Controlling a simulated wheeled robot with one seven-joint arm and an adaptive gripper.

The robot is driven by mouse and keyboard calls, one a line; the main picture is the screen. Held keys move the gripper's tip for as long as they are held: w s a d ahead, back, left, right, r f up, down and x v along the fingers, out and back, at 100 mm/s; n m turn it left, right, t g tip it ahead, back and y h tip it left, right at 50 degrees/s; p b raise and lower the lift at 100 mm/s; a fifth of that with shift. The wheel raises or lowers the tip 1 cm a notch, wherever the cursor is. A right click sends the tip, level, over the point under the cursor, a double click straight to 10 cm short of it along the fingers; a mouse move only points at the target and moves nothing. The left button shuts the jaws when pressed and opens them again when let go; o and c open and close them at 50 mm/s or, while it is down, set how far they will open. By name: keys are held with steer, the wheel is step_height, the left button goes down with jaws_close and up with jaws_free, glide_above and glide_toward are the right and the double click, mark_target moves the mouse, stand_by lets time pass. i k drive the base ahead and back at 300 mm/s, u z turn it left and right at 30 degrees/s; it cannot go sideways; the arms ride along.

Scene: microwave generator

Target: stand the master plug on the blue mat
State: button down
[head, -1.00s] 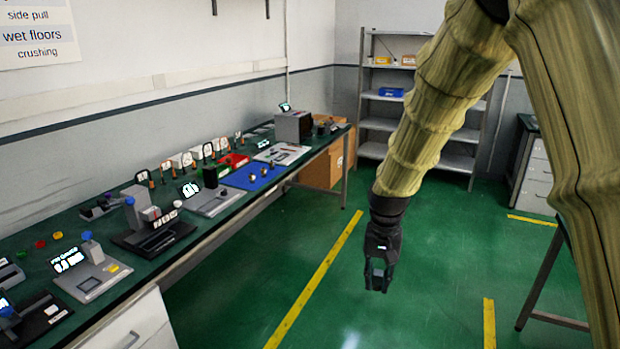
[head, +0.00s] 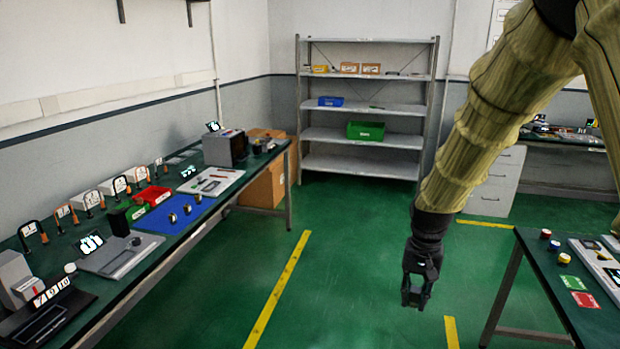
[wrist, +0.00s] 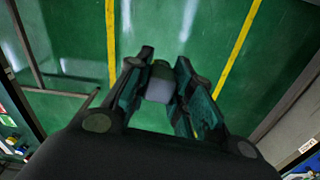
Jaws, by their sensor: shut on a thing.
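My gripper (head: 417,292) hangs over the open floor, pointing down, away from both benches. In the wrist view its fingers (wrist: 163,78) are shut on a short grey piece with a darker far end, which I take to be the master plug (wrist: 160,88). The fingers hide its sides, and it cannot be made out in the head view. The blue mat (head: 155,222) lies on the left bench, to the left of my gripper and well apart from it.
The left bench (head: 140,276) also holds a red bin (head: 153,196), a green bin, a grey device (head: 120,252) and a white board (head: 211,182). A right bench (head: 552,285) stands near my gripper. Shelves (head: 365,140) stand at the back. The floor between is clear.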

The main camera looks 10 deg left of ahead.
mark_target(163, 209)
steer(key=z, duration=0.05)
steer(key=i, duration=2.7)
steer(key=u, duration=1.55)
steer(key=i, duration=0.7)
steer(key=u, duration=0.75)
